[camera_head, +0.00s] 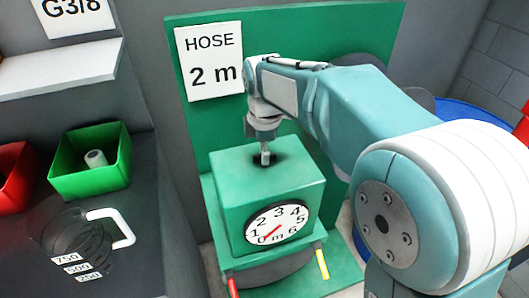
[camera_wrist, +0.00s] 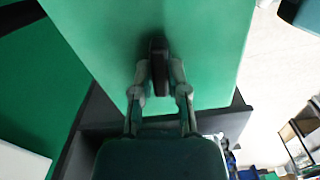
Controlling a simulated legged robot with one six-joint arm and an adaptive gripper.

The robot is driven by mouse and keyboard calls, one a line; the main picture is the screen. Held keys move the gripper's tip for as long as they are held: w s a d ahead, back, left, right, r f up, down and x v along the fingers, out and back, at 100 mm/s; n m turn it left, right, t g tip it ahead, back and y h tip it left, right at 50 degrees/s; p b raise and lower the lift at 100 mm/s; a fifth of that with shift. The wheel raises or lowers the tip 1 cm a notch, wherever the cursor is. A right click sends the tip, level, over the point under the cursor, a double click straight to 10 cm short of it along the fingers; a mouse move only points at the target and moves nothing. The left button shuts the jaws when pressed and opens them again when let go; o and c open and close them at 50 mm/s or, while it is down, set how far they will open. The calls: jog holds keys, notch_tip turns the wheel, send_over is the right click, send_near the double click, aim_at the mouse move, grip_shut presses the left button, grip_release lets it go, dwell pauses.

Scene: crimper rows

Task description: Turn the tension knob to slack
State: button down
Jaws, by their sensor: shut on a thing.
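The green machine box (camera_head: 250,187) stands in front of a green back panel. A dark tension knob (camera_wrist: 158,52) is on its top face; in the head view it is mostly hidden under my gripper (camera_head: 266,157). In the wrist view my gripper (camera_wrist: 159,78) has one finger on each side of the knob and is shut on it. A round white dial (camera_head: 277,223) marked from 0 to 6 with an "m" is on the box's front. Its red needle points lower left, near the 1. I see no slack marking.
A "HOSE 2 m" sign (camera_head: 209,61) hangs on the panel behind. A red lever (camera_head: 233,287) and a yellow lever (camera_head: 322,264) stick out below the box. At left are a green bin (camera_head: 90,178), a red bin (camera_head: 12,180) and a clear measuring jug (camera_head: 75,243).

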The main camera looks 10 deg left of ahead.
jog(key=shift+w+a+r+n, duration=0.1)
jog(key=shift+n, duration=0.8)
jog(key=c, duration=0.6)
grip_release()
jog(key=shift+c, duration=0.2)
notch_tip(320, 180, up, 12)
jog(key=shift+a+f, duration=0.15)
jog(key=shift+f, duration=0.05)
